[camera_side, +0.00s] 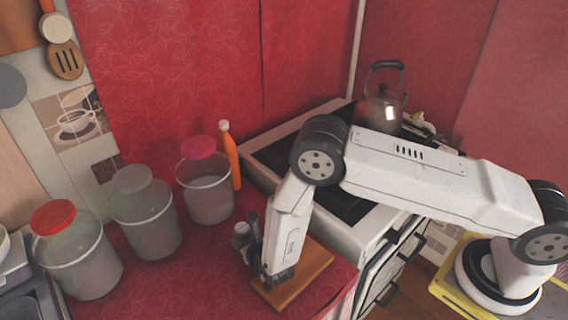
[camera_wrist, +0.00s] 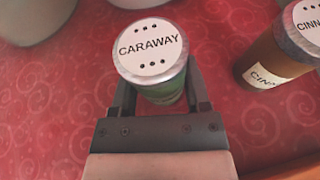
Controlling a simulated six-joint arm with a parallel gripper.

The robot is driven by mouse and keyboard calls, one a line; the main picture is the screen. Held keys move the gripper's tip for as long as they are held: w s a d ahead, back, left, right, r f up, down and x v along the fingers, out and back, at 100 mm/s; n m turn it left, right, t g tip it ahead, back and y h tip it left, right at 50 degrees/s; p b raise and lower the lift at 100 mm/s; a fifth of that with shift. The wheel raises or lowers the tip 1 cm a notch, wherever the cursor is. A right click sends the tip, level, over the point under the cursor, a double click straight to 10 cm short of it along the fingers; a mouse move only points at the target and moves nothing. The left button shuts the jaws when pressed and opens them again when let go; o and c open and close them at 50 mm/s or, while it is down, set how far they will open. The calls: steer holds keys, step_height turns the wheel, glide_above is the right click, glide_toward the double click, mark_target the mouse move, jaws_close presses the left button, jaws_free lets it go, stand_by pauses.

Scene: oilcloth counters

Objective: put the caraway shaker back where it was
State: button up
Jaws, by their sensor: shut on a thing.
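The caraway shaker (camera_wrist: 152,52) has a pale round lid lettered CARAWAY and a greenish body. In the wrist view it stands between the two fingers of my gripper (camera_wrist: 160,92), which is shut on its body. The lid is in full view, while the lower body is partly hidden by the gripper. In the side view my gripper (camera_side: 262,252) points down over the red counter, beside the wooden board. Small shakers with grey lids (camera_side: 241,229) show at its left there, partly hidden. I cannot tell whether the caraway shaker touches the counter.
A brown cinnamon shaker (camera_wrist: 272,58) stands to the right of the caraway shaker. Large jars with red (camera_side: 85,262), grey (camera_side: 147,225) and pink (camera_side: 207,190) lids stand left. An orange bottle (camera_side: 231,160), stove (camera_side: 352,228) and wooden board (camera_side: 308,268) are nearby.

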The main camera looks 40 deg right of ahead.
mark_target(242, 228)
steer(key=shift+f, duration=0.1)
steer(key=o, duration=1.3)
steer(key=shift+v, duration=0.85)
steer(key=v, duration=0.3)
step_height(242, 228, up, 5)
steer(key=shift+s+f, duration=0.1)
steer(key=shift+r, duration=1.25)
